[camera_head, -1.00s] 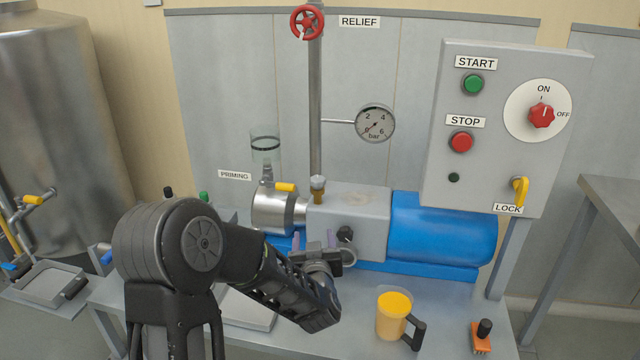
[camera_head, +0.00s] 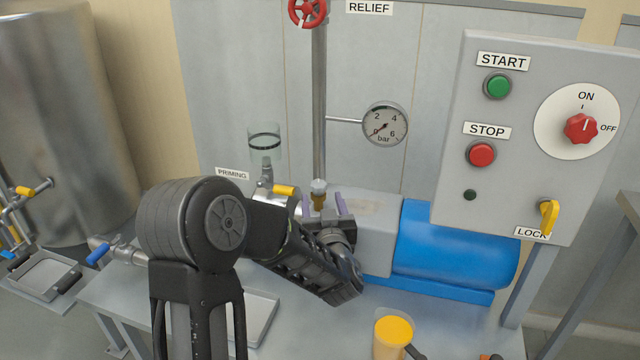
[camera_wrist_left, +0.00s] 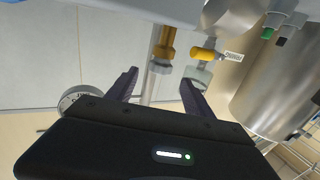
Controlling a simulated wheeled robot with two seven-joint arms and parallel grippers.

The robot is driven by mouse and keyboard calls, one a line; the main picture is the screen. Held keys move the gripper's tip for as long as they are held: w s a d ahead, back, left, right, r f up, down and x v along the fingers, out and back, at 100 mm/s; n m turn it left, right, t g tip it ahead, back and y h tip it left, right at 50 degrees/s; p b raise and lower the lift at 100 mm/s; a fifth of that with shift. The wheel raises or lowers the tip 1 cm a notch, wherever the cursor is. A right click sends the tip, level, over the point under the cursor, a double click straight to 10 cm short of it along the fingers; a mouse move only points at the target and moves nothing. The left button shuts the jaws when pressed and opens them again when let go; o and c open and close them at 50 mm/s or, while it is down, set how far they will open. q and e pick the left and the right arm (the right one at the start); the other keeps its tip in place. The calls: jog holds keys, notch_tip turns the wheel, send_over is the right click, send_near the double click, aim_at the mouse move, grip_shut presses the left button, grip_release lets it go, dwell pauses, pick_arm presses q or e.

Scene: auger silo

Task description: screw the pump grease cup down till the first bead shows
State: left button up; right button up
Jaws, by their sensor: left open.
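The pump grease cup (camera_head: 318,195) is a small brass fitting with a pale grey cap, upright on top of the grey pump housing (camera_head: 372,215). My left gripper (camera_head: 322,207) is open, its two purple fingers on either side of the cup as the head camera sees it. In the left wrist view the grease cup (camera_wrist_left: 163,50) appears upside down, its cap lying between and slightly past the fingertips (camera_wrist_left: 159,80). A gap shows on both sides of the cap. I see no bead at the pump. My right gripper is not in view.
A yellow-handled priming valve (camera_head: 285,190) with a clear cup sits just left. The pressure gauge (camera_head: 385,124) and relief pipe (camera_head: 319,100) stand behind. The blue motor (camera_head: 455,245) and control box (camera_head: 540,140) are right. A yellow-filled mug (camera_head: 393,335) stands in front.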

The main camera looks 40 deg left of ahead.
aim_at(319, 190)
pick_arm(q)
jog(key=x, duration=0.7)
jog(key=shift+w+a, duration=0.25)
jog(key=shift+c, duration=0.6)
grip_shut()
